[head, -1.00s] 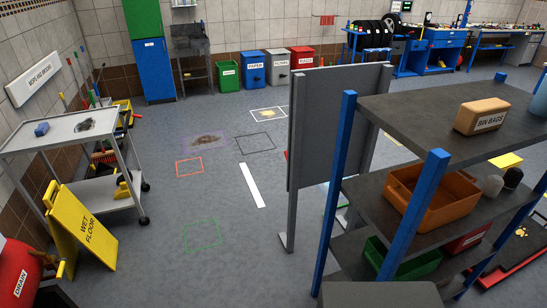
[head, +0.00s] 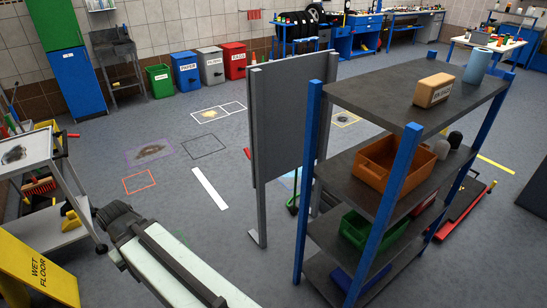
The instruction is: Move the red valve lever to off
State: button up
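I cannot make out the red valve lever for certain. A small red piece (head: 247,153) sticks out past the left edge of a standing grey board (head: 283,125); I cannot tell whether it is the lever. The board's far face is hidden from me. My arm (head: 165,262), pale with dark joints, reaches into the bottom of the head view. My gripper does not show.
A blue-posted shelf rack (head: 405,150) with bins stands close on the right, beside the board. A cart (head: 40,175) and a yellow wet-floor sign (head: 38,270) stand at left. The middle floor, with painted outlines and a white strip (head: 209,188), is open.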

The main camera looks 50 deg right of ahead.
aim_at(247, 152)
jog(key=z, duration=0.1)
jog(key=i, duration=3.2)
jog(key=z, duration=2.95)
